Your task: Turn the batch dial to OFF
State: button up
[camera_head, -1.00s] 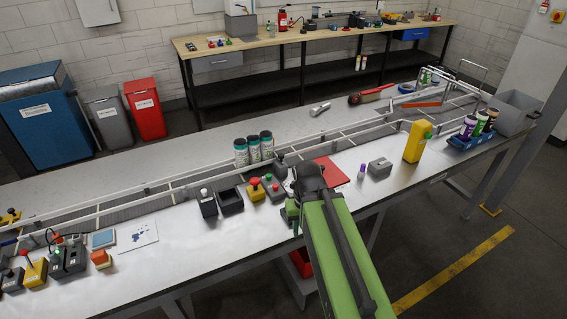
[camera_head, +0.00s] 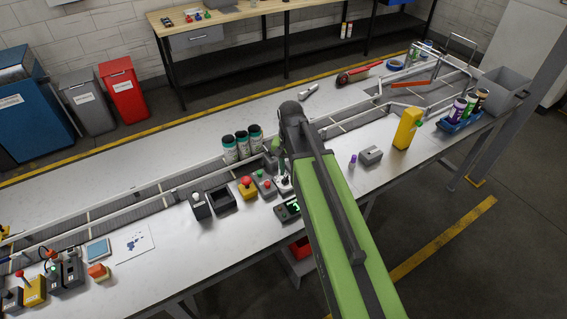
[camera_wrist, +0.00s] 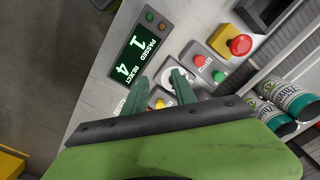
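A pale round dial (camera_wrist: 176,70) on a grey base shows in the wrist view, just beyond my fingertips and partly covered by the right finger; I cannot read its setting. In the head view, a small control with a pale face (camera_head: 285,185) stands at the left edge of my arm, partly hidden. My gripper (camera_wrist: 160,82) is open, with its two green fingers apart and nothing visibly held between them. It hovers above the control panel; in the head view my arm hides most of it.
A counter display (camera_wrist: 135,60) reading PASSED and REJECT lies left of the dial. A box with red and green buttons (camera_wrist: 207,68) and a red mushroom button (camera_wrist: 239,45) stand to the right. Three cans (camera_head: 243,144) stand by the conveyor. A yellow block (camera_head: 406,128) stands farther right.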

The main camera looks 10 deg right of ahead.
jog(key=w+r+m+p, duration=0.4)
jog(key=w+r, duration=0.2)
jog(key=r, duration=0.1)
jog(key=b, duration=1.8)
send_near(285, 179)
notch_tip(285, 179, down, 9)
jog(key=shift+w+r, duration=0.1)
jog(key=shift+r, duration=0.1)
grip_shut()
